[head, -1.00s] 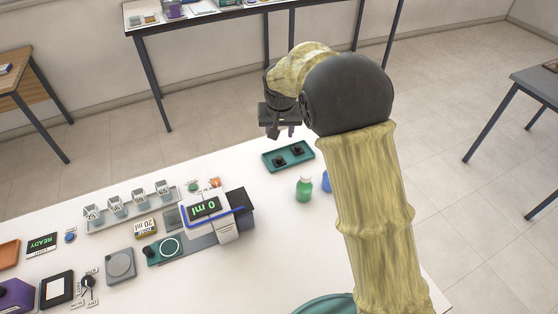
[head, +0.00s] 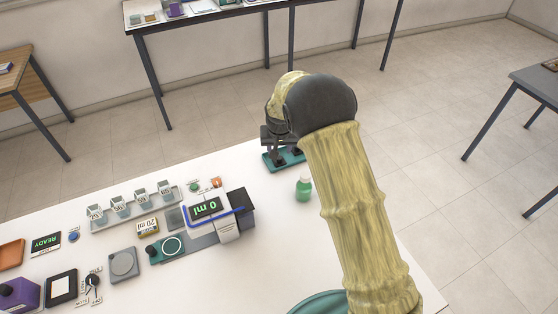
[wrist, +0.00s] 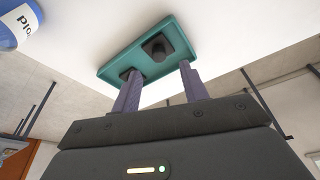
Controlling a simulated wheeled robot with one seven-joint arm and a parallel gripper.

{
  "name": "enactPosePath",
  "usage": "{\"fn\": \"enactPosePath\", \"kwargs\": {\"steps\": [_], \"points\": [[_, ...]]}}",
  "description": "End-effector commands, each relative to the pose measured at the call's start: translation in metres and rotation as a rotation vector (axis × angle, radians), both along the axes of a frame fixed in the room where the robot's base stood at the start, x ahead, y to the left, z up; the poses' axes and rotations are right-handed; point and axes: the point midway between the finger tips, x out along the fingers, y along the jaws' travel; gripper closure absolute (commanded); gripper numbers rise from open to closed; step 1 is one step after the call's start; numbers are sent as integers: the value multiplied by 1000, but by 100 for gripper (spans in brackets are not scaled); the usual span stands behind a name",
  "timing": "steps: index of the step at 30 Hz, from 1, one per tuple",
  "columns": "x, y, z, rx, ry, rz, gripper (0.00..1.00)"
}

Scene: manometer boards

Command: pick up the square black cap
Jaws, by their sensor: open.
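A teal tray (head: 270,166) lies near the far edge of the white table, partly hidden by my arm. In the wrist view the tray (wrist: 110,71) holds two black caps: one raised cap (wrist: 157,47) in full view and one (wrist: 129,74) partly behind the left finger. I cannot tell for certain which of them is the square one. My gripper (wrist: 159,68) is open and empty, its two fingers pointing at the tray with a clear gap between them. In the head view my gripper (head: 277,153) is just over the tray.
A green bottle (head: 303,189) stands close to the tray on the right. A blue bottle with a white label (wrist: 12,25) shows in the wrist view.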

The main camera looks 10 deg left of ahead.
Motion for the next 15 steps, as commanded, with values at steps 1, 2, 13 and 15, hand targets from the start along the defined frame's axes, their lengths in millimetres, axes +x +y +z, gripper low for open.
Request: {"fn": "enactPosePath", "kwargs": {"steps": [1,2,13,15], "points": [[0,0,-3,-2,3,0,56],[1,0,-7,-2,4,0,56],[10,2,-47,0,1,-1,56],[10,2,-47,0,0,-1,56]]}}
